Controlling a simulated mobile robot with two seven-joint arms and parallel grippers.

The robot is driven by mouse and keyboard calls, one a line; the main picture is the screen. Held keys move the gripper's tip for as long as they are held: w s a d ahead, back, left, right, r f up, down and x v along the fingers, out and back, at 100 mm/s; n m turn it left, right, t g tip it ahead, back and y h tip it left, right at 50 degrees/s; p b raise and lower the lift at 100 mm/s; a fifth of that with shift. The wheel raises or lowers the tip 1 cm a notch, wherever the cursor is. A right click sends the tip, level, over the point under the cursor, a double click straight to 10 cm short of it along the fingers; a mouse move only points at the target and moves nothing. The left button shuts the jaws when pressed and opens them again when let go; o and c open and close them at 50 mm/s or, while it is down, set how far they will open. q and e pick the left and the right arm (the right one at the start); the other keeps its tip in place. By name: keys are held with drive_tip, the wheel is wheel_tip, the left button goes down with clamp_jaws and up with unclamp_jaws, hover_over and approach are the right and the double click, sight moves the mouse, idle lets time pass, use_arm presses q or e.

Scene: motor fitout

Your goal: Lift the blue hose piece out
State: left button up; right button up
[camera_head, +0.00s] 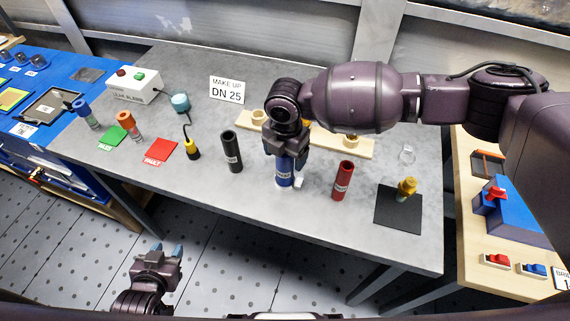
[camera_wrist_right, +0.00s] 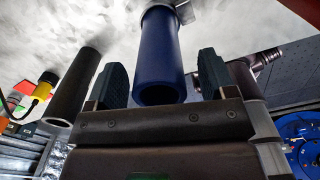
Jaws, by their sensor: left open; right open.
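The blue hose piece (camera_head: 284,179) stands upright on the grey table with a white label low on its side; my right gripper hides its upper part. My right gripper (camera_head: 286,152) is over it, fingers pointing down. In the right wrist view the blue hose piece (camera_wrist_right: 160,60) lies between the two spread fingers of my right gripper (camera_wrist_right: 164,80), with a gap on each side. My left gripper (camera_head: 167,249) is open and empty, low in front of the table, over the floor.
A black hose piece (camera_head: 231,152) stands left of the blue one, a red one (camera_head: 343,180) right. A wooden rack (camera_head: 345,143) lies behind, partly hidden by my right arm. A black mat (camera_head: 398,212) with a brass fitting (camera_head: 406,188) is at right. A sign (camera_head: 227,89) reads DN 25.

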drive_tip(key=shift+f, duration=0.7)
drive_tip(key=shift+c, duration=0.2)
drive_tip(key=c, duration=1)
drive_tip(key=shift+r, duration=0.1)
wheel_tip(320, 180, up, 20)
drive_tip(key=shift+b, duration=0.3)
